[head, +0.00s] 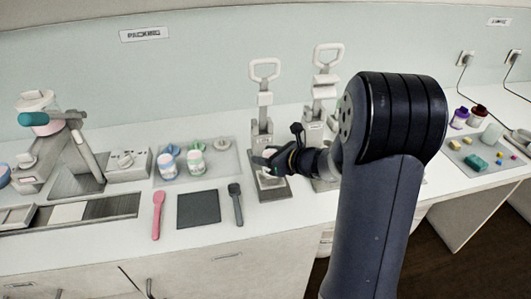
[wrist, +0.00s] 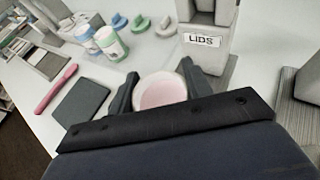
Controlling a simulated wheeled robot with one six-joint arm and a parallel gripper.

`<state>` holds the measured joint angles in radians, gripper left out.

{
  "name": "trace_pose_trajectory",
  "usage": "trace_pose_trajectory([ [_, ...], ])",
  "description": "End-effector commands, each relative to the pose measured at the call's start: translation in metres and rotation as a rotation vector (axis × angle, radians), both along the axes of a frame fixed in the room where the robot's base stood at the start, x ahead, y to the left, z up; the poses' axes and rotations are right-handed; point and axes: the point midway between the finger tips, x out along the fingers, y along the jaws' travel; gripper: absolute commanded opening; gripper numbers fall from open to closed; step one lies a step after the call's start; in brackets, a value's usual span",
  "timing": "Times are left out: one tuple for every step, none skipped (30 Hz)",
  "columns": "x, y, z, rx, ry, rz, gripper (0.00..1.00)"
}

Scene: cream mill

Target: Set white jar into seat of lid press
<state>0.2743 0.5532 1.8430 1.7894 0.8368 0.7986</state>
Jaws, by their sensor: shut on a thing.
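The white jar (wrist: 161,91) is open at the top and shows pink contents. My gripper (wrist: 158,88) is shut on it, one dark finger on each side.
A second press (head: 323,100) stands close on the right. Left are a dark square mat (head: 198,208), a pink spatula (head: 158,213) and a grey spatula (head: 236,204). A tray (head: 224,172) holds two labelled jars and colored lids.

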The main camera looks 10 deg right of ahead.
Motion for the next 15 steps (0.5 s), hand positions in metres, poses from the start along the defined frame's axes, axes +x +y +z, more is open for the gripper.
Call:
trace_pose_trajectory([
  [0.0000, 0.0001, -0.0069, 0.001, 0.001, 0.001, 0.23],
  [0.0000, 0.0001, -0.0086, 0.001, 0.001, 0.000, 0.23],
  [0.0000, 0.0001, -0.0104, 0.001, 0.001, 0.000, 0.23],
  [0.0001, 0.0002, -0.0114, 0.001, 0.001, 0.000, 0.23],
  [0.0001, 0.0002, -0.0121, 0.001, 0.001, 0.000, 0.23],
  [0.0001, 0.0002, -0.0125, 0.001, 0.001, 0.000, 0.23],
  [0.0001, 0.0001, -0.0126, 0.001, 0.000, 0.000, 0.23],
  [0.0001, 0.0001, -0.0126, 0.001, 0.000, 0.000, 0.23],
  [0.0002, 0.0001, -0.0123, 0.001, 0.000, 0.000, 0.23],
  [0.0002, 0.0001, -0.0121, 0.001, 0.000, 0.000, 0.23],
  [0.0002, 0.0001, -0.0120, 0.001, -0.001, 0.000, 0.23],
  [0.0002, 0.0002, -0.0119, 0.001, 0.000, 0.000, 0.23],
  [0.0002, 0.0002, -0.0119, 0.001, -0.001, 0.000, 0.23],
  [0.0002, 0.0001, -0.0119, 0.001, -0.001, 0.000, 0.23],
  [0.0002, 0.0002, -0.0119, 0.001, -0.001, 0.000, 0.23],
])
